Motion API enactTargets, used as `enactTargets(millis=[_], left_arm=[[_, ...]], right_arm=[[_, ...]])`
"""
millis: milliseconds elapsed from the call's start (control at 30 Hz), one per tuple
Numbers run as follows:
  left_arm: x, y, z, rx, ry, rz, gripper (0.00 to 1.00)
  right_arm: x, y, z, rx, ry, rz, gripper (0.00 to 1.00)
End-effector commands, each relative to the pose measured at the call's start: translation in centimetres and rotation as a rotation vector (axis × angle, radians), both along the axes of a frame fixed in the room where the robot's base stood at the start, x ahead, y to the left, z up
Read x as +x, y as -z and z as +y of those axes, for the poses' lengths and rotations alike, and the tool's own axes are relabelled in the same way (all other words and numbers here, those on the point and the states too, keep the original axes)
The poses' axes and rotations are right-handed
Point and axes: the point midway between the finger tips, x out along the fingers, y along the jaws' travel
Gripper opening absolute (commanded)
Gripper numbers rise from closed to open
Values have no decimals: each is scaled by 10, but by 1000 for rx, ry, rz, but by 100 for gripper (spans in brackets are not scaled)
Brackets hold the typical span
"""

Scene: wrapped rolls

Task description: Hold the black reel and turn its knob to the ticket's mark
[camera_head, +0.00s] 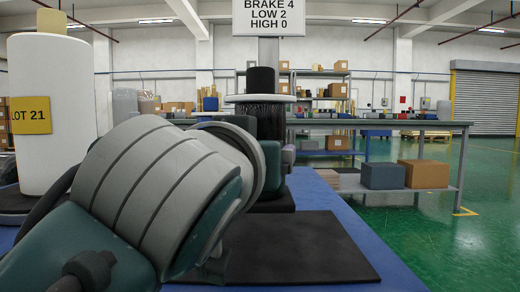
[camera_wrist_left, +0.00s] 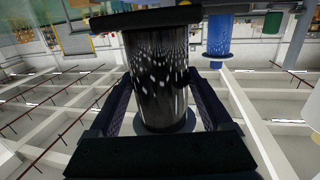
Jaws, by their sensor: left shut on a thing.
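The black reel (camera_head: 258,120) stands upright behind my left arm in the head view, with a pale flange and a short black cylinder above it. I cannot tell whether that cylinder is the knob. The ticket (camera_head: 268,18) above it reads "BRAKE 4, LOW 2, HIGH 0"; its top edge is cut off. In the left wrist view the glossy black reel (camera_wrist_left: 158,85) appears inverted between the two fingers of my left gripper (camera_wrist_left: 162,92), which is shut on it. My left arm hides the reel's lower front in the head view. My right gripper is out of view.
A white wrapped roll (camera_head: 60,90) with a yellow "LOT 21" label stands at the left. A black mat (camera_head: 310,255) lies on the blue table (camera_head: 362,235), bare at the right. A blue roll (camera_wrist_left: 218,35) shows in the wrist view. Benches and shelves stand behind.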

Motion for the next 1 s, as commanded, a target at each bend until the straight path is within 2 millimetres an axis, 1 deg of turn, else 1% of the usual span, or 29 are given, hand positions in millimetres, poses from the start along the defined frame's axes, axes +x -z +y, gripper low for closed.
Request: enactTargets(millis=[1000], left_arm=[[0,28,0,-1,0,-6,0]], right_arm=[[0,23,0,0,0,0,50]])
